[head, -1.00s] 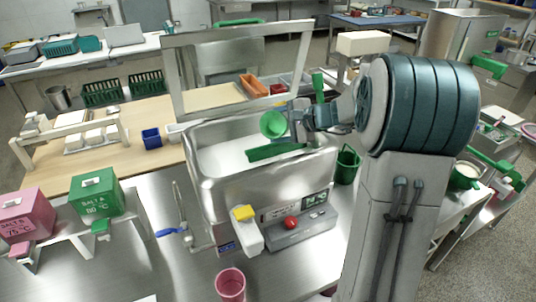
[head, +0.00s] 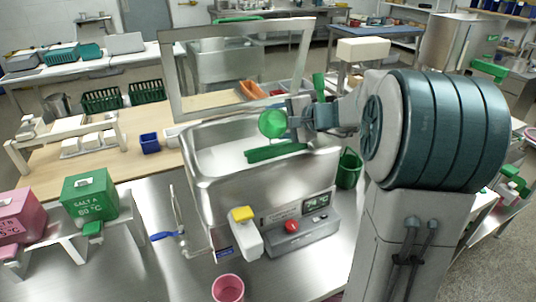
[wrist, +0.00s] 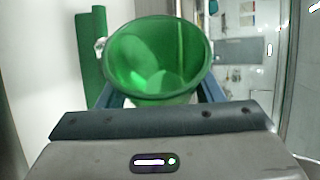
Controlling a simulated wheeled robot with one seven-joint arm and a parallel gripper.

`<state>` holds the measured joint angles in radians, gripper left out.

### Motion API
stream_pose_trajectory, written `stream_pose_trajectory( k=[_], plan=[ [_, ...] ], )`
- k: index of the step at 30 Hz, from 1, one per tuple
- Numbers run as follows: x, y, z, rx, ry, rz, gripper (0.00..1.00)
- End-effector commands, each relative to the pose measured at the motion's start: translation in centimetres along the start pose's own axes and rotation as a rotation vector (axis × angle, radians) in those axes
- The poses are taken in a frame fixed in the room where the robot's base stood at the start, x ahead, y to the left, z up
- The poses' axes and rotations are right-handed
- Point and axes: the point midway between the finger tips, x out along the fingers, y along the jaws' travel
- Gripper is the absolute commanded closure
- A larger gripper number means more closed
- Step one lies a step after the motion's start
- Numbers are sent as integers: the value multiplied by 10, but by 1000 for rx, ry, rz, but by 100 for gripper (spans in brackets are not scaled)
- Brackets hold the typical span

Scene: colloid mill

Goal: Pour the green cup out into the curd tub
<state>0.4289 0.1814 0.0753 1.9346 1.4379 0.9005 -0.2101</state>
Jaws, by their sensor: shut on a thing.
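The green cup (head: 272,123) is held over the open steel tub (head: 212,205), which I take to be the curd tub. My gripper (head: 298,118) is shut on the cup. The cup lies tipped well over, its round end towards the head camera. In the wrist view the green cup (wrist: 157,62) shows its open mouth and inside, with bright patches; I see no clear contents. The gripper's dark fingers (wrist: 160,100) show on both sides of it. No falling stream shows.
A green bar (head: 277,151) lies across the tub below the cup. A steel frame (head: 172,75) stands behind it. A green mug (head: 349,168) stands at its right, a pink cup (head: 228,289) in front. Salt boxes (head: 90,195) stand at left.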

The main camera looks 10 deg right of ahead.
Motion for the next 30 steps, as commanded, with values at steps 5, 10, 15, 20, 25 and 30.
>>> stream_pose_trajectory(
  k=[5,10,15,20,25,30],
  plan=[
    [-2,-1,3,-37,13,-20,64],
    [-3,-2,5,-55,18,-29,64],
    [-4,-2,7,-72,25,-37,64],
    [-5,-2,8,-88,30,-45,64],
    [-6,-2,10,-105,37,-55,64],
    [-7,-3,12,-123,43,-63,64]
  ],
)
